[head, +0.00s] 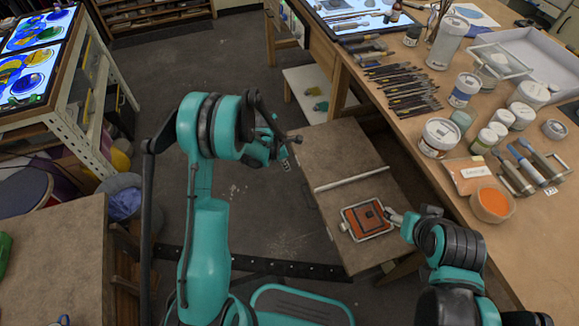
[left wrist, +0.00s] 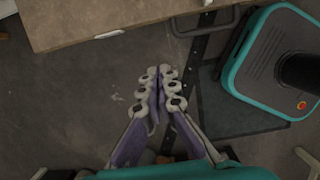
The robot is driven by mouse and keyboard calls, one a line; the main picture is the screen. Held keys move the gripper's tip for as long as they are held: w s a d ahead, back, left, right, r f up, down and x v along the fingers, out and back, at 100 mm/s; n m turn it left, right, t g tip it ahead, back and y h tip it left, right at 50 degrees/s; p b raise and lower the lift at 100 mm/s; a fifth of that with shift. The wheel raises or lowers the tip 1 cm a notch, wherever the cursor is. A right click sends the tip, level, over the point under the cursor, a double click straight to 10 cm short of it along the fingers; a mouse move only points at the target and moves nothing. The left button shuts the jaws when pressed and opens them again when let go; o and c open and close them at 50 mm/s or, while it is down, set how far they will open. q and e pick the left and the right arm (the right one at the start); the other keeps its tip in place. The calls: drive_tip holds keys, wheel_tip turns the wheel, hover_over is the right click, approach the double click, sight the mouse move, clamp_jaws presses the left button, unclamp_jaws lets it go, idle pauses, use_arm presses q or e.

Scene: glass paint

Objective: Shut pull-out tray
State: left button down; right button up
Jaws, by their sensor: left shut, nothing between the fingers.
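The pull-out tray (head: 335,150) is a brown wooden board standing out from under the workbench in the head view. My left gripper (head: 284,161) is shut and empty, by the board's left edge. In the left wrist view its closed fingers (left wrist: 164,86) point at the floor, with a brown board edge (left wrist: 110,20) above them in the picture. My right gripper (head: 393,214) is at the dish's right side; I cannot tell whether it touches it, and its fingers are too small to read.
The workbench (head: 540,225) on the right carries brushes, jars, an orange bowl (head: 491,204) and a white box. A light table (head: 30,60) stands at the far left, and a brown table (head: 60,245) at the near left. Open grey floor (head: 255,210) lies between.

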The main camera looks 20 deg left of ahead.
use_arm(q)
drive_tip(key=w+d+f+b, duration=0.3)
drive_tip(key=d+f+b, duration=0.1)
drive_tip(key=f, duration=0.4)
drive_tip(key=shift+w+d+b, duration=0.25)
drive_tip(key=shift+d+b, duration=0.05)
drive_tip(key=shift+d, duration=0.2)
use_arm(e)
wheel_tip(320, 180, down, 5)
drive_tip(key=shift+f, duration=0.1)
